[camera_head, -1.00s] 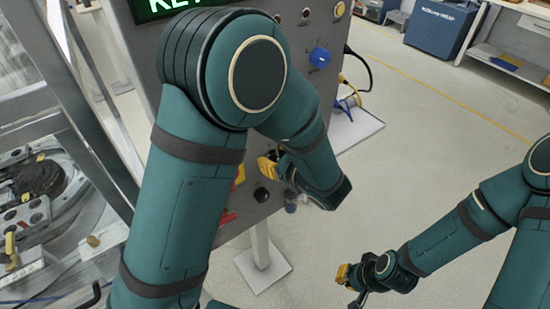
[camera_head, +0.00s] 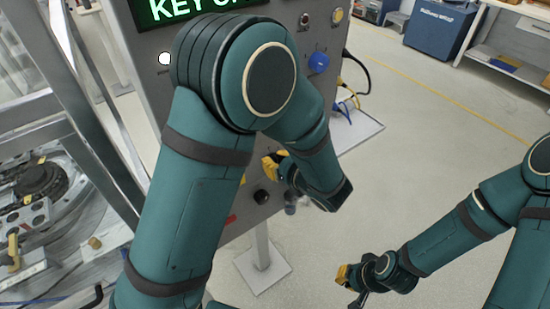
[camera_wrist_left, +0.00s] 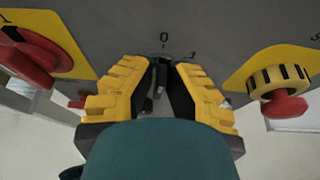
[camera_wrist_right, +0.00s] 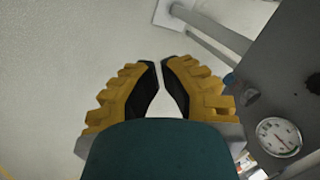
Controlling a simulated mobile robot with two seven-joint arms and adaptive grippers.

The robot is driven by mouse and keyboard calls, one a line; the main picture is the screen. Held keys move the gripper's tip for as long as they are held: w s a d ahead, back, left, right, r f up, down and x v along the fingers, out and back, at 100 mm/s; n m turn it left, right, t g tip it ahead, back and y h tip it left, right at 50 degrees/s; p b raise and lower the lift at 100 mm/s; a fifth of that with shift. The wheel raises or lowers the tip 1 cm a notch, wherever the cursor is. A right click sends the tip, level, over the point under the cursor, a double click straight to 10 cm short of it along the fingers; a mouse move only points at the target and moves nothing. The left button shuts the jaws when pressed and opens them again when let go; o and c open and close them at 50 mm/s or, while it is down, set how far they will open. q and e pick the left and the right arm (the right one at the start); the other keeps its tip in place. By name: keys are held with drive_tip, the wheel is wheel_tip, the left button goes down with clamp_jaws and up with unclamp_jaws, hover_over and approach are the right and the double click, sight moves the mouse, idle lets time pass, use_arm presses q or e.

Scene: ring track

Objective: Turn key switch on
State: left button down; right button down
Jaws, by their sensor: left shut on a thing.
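In the left wrist view the two yellow-and-black fingers of my left gripper (camera_wrist_left: 162,85) are on either side of a dark key (camera_wrist_left: 159,77), shut on it. The key sits in the panel below a "0" mark, with a "1" mark to its right. In the head view my left gripper (camera_head: 272,166) is at the panel face, and my arm hides the key. My right gripper (camera_head: 343,275) is away from the panel over the floor; in the right wrist view its fingertips (camera_wrist_right: 161,68) are nearly together with nothing visible between them.
The grey control panel (camera_head: 150,90) carries a green sign reading "KEY O…" (camera_head: 185,8), partly hidden, and a blue knob (camera_head: 318,62). Beside the key are a red switch (camera_wrist_left: 32,62) and a yellow-ringed red knob (camera_wrist_left: 284,100). A gauge (camera_wrist_right: 279,137) is near the right gripper.

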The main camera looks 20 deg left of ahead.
use_arm(q)
drive_tip(key=m+g+y+p, duration=0.1)
drive_tip(key=m+p, duration=0.1)
drive_tip(key=p, duration=0.2)
drive_tip(key=m+g+y+p, duration=0.1)
drive_tip(key=m+p, duration=0.2)
drive_tip(key=p, duration=0.1)
drive_tip(key=shift+f+g+y+p, duration=0.1)
drive_tip(key=shift+g+y+p, duration=0.2)
drive_tip(key=shift+f+m+g+y+p, duration=0.15)
drive_tip(key=shift+m+y+p, duration=0.2)
drive_tip(key=shift+m+p, duration=0.3)
drive_tip(key=shift+f+m+g+y+p, duration=0.15)
drive_tip(key=shift+m+y+p, duration=0.25)
drive_tip(key=shift+m, duration=0.45)
use_arm(e)
wheel_tip(320, 180, up, 12)
drive_tip(key=w, duration=0.2)
drive_tip(key=shift+d+t, duration=0.3)
drive_tip(key=shift+d, duration=0.05)
drive_tip(key=shift+w, duration=0.1)
use_arm(q)
drive_tip(key=c, duration=1.3)
unclamp_jaws()
drive_tip(key=shift+c, duration=0.2)
drive_tip(key=shift+o, duration=1.3)
drive_tip(key=shift+a, duration=0.1)
drive_tip(key=shift+r, duration=0.1)
use_arm(e)
drive_tip(key=shift+a, duration=0.15)
